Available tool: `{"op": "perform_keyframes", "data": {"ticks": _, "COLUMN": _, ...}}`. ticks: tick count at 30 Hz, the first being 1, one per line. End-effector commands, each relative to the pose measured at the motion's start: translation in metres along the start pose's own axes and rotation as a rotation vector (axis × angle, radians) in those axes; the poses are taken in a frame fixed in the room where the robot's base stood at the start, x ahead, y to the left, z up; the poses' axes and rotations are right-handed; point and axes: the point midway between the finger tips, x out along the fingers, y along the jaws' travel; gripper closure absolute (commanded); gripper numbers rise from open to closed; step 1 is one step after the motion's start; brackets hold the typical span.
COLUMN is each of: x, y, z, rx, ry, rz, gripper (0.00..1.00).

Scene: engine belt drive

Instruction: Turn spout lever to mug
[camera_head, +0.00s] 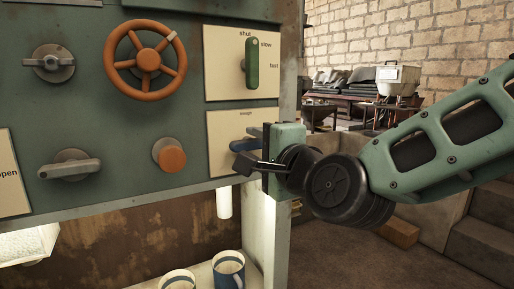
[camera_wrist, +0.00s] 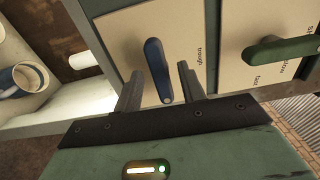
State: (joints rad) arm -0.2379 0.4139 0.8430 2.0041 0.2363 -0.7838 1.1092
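The blue spout lever (camera_head: 242,144) lies roughly level on a cream plate (camera_head: 222,125) whose visible label reads "trough"; my gripper covers the plate's right part. In the wrist view the blue lever (camera_wrist: 155,62) runs between my gripper's two dark fingers, with a gap on each side. My gripper (camera_head: 247,158) is open at the lever; contact is not clear. A blue and white mug (camera_head: 228,271) stands below the panel, and it also shows at the left of the wrist view (camera_wrist: 22,80). A white pipe (camera_head: 224,203), seemingly the spout, hangs under the panel.
Above is a green lever (camera_head: 252,62) on a plate marked shut, slow and fast. An orange handwheel (camera_head: 147,60), an orange knob (camera_head: 170,157) and grey levers (camera_head: 70,167) sit to the left. A second mug (camera_head: 178,279) stands below. Open floor lies to the right.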

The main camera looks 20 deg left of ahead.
Motion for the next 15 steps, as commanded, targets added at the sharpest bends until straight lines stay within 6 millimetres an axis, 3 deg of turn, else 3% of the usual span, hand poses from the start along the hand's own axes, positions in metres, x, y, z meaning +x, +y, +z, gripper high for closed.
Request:
{"op": "perform_keyframes", "data": {"ticks": 8, "x": -0.013, "y": -0.001, "z": 0.0, "rx": -0.004, "ry": 0.0, "rz": -0.001, "gripper": 0.6}}
{"op": "perform_keyframes", "data": {"ticks": 15, "x": -0.062, "y": -0.001, "z": -0.001, "rx": -0.007, "ry": 0.002, "rz": 0.0, "gripper": 0.6}}
